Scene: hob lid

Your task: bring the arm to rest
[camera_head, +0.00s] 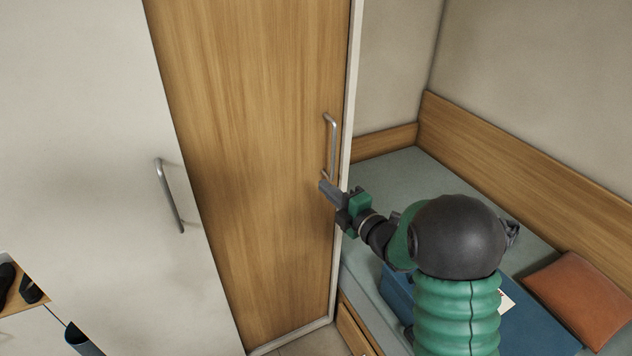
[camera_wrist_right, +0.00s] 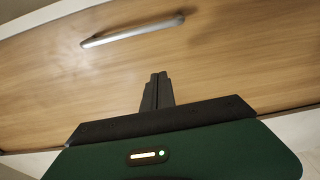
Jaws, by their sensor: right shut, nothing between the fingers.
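My right gripper (camera_head: 327,186) is shut and empty in front of the wooden door, just below its metal handle (camera_head: 331,146). In the right wrist view the gripper's fingers (camera_wrist_right: 158,78) are pressed together. The same handle (camera_wrist_right: 133,29) lies beyond the fingertips there, apart from them. My right arm reaches in from the lower right of the head view. My left gripper is not in view.
The wooden door (camera_head: 250,120) is closed in its white frame. A white door with a handle (camera_head: 169,195) stands at left. At right is a bunk (camera_head: 385,170) with an orange cushion (camera_head: 580,298) and a blue box (camera_head: 530,325). A shelf with dark shoes (camera_head: 30,290) is lower left.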

